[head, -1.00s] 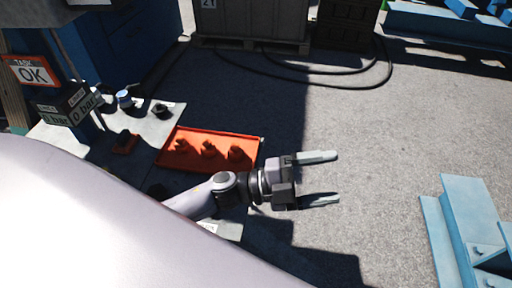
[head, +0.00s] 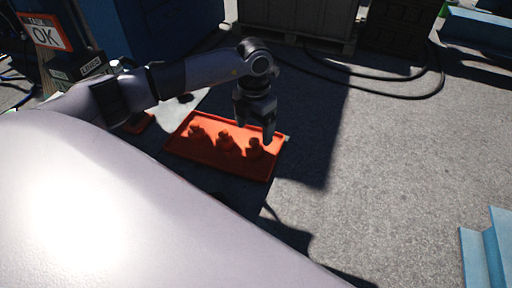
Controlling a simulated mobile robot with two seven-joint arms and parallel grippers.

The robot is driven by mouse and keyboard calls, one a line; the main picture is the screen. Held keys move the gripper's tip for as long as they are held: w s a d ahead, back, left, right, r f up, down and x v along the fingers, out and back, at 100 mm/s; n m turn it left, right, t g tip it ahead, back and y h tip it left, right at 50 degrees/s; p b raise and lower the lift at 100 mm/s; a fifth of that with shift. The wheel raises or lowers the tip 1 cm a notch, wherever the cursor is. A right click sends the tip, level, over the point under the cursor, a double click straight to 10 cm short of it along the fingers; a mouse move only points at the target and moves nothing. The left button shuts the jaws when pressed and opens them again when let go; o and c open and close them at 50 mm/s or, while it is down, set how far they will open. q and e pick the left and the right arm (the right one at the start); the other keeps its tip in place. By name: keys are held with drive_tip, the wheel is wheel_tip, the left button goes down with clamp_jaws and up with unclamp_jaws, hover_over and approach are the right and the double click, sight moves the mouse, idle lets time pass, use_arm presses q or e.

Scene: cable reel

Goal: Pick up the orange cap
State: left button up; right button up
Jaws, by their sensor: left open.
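My left gripper (head: 254,128) points down over the tray's far right side, just beyond the right cap in the picture. Its jaws are open with nothing visible between them. I cannot tell whether a finger touches the cap. My right gripper is not in view.
A black hose (head: 400,95) curves over the ground in front of a grey crate (head: 310,18). Blue beams (head: 488,250) lie at the lower right. The ground right of the tray is clear.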

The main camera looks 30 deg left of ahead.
sight(254, 140)
use_arm(q)
wheel_tip(254, 140, down, 6)
drive_tip(key=shift+s+d+f+b, duration=0.1)
drive_tip(key=shift+s+b, duration=0.05)
drive_tip(key=shift+b, duration=0.2)
drive_tip(key=c, duration=1.2)
